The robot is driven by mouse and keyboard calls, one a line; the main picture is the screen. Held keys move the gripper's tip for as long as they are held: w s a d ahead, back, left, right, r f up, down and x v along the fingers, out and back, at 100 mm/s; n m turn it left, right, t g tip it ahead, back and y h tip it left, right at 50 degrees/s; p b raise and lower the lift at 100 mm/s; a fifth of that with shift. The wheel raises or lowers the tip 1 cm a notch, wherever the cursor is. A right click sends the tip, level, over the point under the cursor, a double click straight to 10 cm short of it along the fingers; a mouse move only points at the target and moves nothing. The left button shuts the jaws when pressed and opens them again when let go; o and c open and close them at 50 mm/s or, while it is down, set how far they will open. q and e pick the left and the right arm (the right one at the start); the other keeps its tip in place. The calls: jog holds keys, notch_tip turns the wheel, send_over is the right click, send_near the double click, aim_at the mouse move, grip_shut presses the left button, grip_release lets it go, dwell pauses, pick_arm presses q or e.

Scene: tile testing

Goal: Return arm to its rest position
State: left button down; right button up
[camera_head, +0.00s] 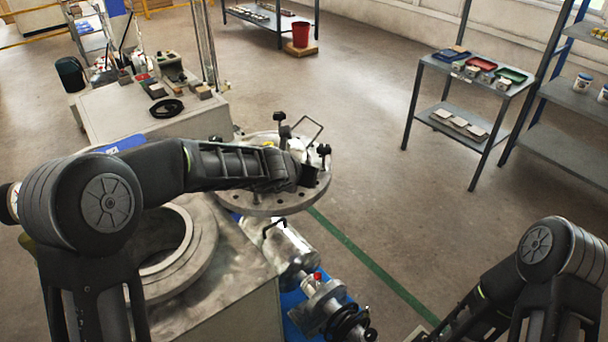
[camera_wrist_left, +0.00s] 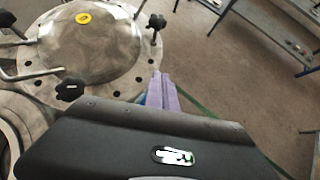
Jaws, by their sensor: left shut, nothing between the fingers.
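My left arm reaches across the head view from the left, over the workbench. My left gripper (camera_head: 311,176) is at the end of that arm, by the right side of a round metal flange (camera_head: 262,206) with bolt holes and black knobs. In the left wrist view its fingers (camera_wrist_left: 163,92) are together and empty, just beside the flange rim (camera_wrist_left: 135,82). I cannot tell whether they touch it. My right arm (camera_head: 545,265) shows at the lower right; its gripper is out of view.
A metal dome with a yellow ring (camera_wrist_left: 83,18) sits on the flange. A metal cylinder (camera_head: 288,250) and a clamp-like fitting (camera_head: 330,308) are below it. A grey cabinet (camera_head: 150,115) holds small items. A shelf cart (camera_head: 470,75) stands right. Open floor lies between.

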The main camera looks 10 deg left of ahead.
pick_arm(q)
jog(key=shift+v, duration=0.85)
